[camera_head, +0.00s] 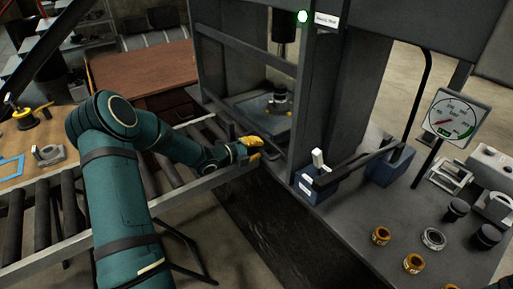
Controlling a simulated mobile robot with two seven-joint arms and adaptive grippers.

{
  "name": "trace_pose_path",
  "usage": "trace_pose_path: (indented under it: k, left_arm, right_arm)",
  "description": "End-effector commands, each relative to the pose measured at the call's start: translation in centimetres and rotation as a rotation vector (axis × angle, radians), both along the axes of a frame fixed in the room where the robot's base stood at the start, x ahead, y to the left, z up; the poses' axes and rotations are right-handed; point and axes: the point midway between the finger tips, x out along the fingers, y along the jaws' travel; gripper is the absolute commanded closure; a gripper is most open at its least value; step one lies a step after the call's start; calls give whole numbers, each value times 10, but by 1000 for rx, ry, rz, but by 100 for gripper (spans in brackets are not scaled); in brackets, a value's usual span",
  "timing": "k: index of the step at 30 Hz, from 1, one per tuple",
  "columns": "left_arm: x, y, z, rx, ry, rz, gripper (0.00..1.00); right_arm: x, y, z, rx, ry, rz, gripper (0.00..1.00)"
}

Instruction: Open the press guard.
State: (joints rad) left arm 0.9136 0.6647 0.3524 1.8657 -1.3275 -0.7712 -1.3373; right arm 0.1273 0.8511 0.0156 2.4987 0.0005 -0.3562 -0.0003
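The press (345,90) is a dark grey frame at the centre. Its guard (245,48) appears as a dark-framed, see-through panel on the side facing my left arm, and it looks closed across the opening. Behind it are the ram (284,28) and a small part (279,98) on the press bed. My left gripper (260,148), with yellow fingers, is at the guard's lower edge. The fingers show a small gap, but I cannot tell whether they are open or shut on something, nor whether they touch the guard.
A green lamp (303,17) glows on the press. A roller conveyor (100,228) runs under my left arm. On the right, a bench (350,235) carries a blue pump unit with a lever (355,166), a gauge (455,117) and several rings and fittings.

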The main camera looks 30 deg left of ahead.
Motion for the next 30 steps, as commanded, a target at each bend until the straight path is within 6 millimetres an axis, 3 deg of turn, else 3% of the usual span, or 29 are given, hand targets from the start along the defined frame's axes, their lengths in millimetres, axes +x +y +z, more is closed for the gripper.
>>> trace_pose_path:
  k: [5, 11, 21, 30]
  left_arm:
    - [0, 0, 6, 1, -1, 0, 100]
    - [0, 0, 40, 4, -6, 0, 100]
    - [1, -1, 148, 5, -9, -2, 100]
    - [0, -1, 230, 2, -6, -2, 100]
  right_arm:
    - [0, 0, 2, 0, 1, 0, 100]
    - [-2, 0, 14, 1, 5, 1, 100]
    - [-10, 1, 57, 4, 23, 5, 100]
    - [4, -1, 95, -2, -7, -19, 100]
